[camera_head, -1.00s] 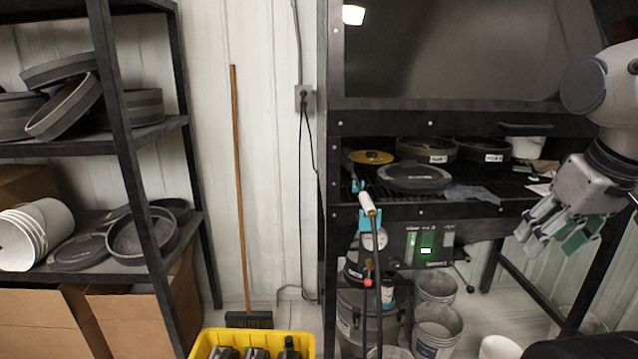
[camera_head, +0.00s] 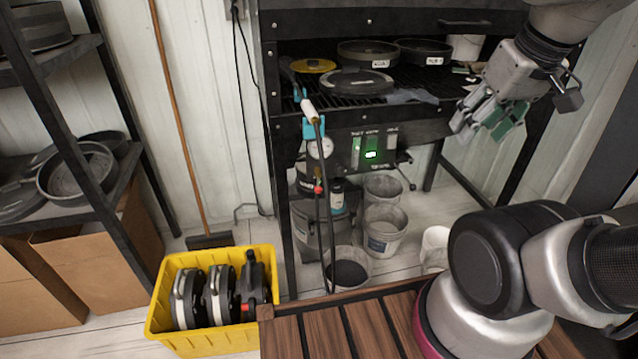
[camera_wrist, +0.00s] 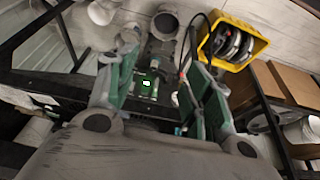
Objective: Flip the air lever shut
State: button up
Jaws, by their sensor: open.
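The air line hangs at the front left post of the black bench. It has a round pressure gauge (camera_head: 320,148) and a small red part (camera_head: 318,188) below it. This red part may be the air lever, but it is too small to tell its position. A wand with a white grip (camera_head: 310,109) hangs above the gauge. My gripper (camera_head: 490,118) is open and empty at the bench's right side, well to the right of the gauge and apart from it. In the wrist view my gripper's green-padded fingers (camera_wrist: 160,90) are spread wide.
A panel with a green lit display (camera_head: 370,154) is under the bench top. Sieves (camera_head: 368,55) and a lid lie on the bench. Grey buckets (camera_head: 384,228) stand below. A yellow crate (camera_head: 160,309) and a wooden slatted top (camera_head: 380,325) are in front.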

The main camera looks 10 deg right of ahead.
jog(key=c, duration=0.3)
jog(key=shift+d+f, duration=0.2)
jog(key=c, duration=0.4)
jog(key=f, duration=0.1)
jog(key=d+f+g, duration=0.1)
jog(key=w+f+m+g, duration=0.1)
jog(key=f, duration=0.1)
jog(key=shift+d, duration=0.3)
grip_shut()
jog(key=w+a+f+m+g+y, duration=0.1)
jog(key=w+a+f+m+y, duration=0.15)
jog(key=w+f+m, duration=0.5)
jog(key=w+a+f+m+y, duration=0.1)
jog(key=w+f+m+y, duration=0.25)
jog(key=f, duration=0.75)
jog(key=w+a+f+m+g+y, duration=0.1)
jog(key=w+f+m+y, duration=0.3)
jog(key=w+f, duration=0.45)
jog(key=w+a+f+m+t, duration=0.1)
jog(key=w+f+m+t, duration=0.2)
jog(key=w, duration=0.8)
jog(key=m+t, duration=0.2)
jog(key=m, duration=0.2)
jog(key=shift+a+f+m, duration=0.15)
jog(key=shift+f+m, duration=0.05)
jog(key=shift+m, duration=0.1)
